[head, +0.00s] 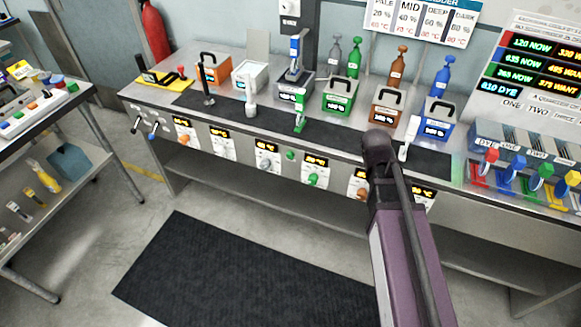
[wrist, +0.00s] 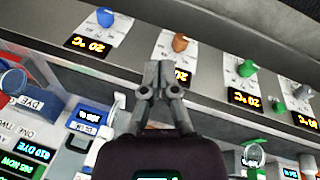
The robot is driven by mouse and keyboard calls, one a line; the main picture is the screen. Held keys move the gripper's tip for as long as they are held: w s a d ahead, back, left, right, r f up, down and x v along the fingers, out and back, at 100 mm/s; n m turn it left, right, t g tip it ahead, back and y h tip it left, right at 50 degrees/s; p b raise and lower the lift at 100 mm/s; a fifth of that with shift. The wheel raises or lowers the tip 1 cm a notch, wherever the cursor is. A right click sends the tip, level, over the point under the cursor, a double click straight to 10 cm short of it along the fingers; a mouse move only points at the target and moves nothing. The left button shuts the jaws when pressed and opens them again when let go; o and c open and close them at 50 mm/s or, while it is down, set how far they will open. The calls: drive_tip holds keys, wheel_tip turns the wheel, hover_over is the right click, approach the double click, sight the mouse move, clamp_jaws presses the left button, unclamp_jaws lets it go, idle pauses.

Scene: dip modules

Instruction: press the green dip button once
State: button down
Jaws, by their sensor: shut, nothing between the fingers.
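The green dip button (head: 290,155) is a small round button on the counter's front face, left of the green knob (head: 313,180). In the wrist view the green button (wrist: 280,105) shows right of the green knob (wrist: 248,68), below and right of my gripper. My gripper (wrist: 158,72) is shut and empty, its fingertips together. In the wrist view the tips appear over the front panel, by the brown knob's display (wrist: 183,77), clear of the green button. I cannot tell whether they touch anything. In the head view my arm hides the gripper.
The green dip box (head: 338,103) and green lever (head: 300,118) stand on the counter above. A brown knob (head: 362,194) and a grey knob (head: 264,162) flank the green ones. A lower shelf (head: 250,190) runs beneath. The floor mat (head: 230,270) in front is clear.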

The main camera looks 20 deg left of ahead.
sight(290, 155)
drive_tip(key=w+a+f+n+t+b, duration=0.1)
drive_tip(key=a+f+b, duration=0.3)
drive_tip(key=a, duration=0.7)
drive_tip(key=w+a+f+n+t+b, duration=0.1)
drive_tip(key=a+f+n+t+b, duration=0.2)
drive_tip(key=a+f+b, duration=0.2)
drive_tip(key=w+a+f+n+t+b, duration=0.1)
drive_tip(key=a+f+b, duration=0.4)
drive_tip(key=a, duration=1.2)
drive_tip(key=n+t+b, duration=0.1)
drive_tip(key=b, duration=0.3)
drive_tip(key=shift+w+a+f+t, duration=0.25)
drive_tip(key=shift+w+a+t, duration=0.05)
drive_tip(key=shift+w+a, duration=0.05)
drive_tip(key=w, duration=0.8)
drive_tip(key=shift+w+d, duration=0.35)
drive_tip(key=shift+w, duration=0.05)
drive_tip(key=shift+w, duration=0.1)
drive_tip(key=shift+w, duration=0.3)
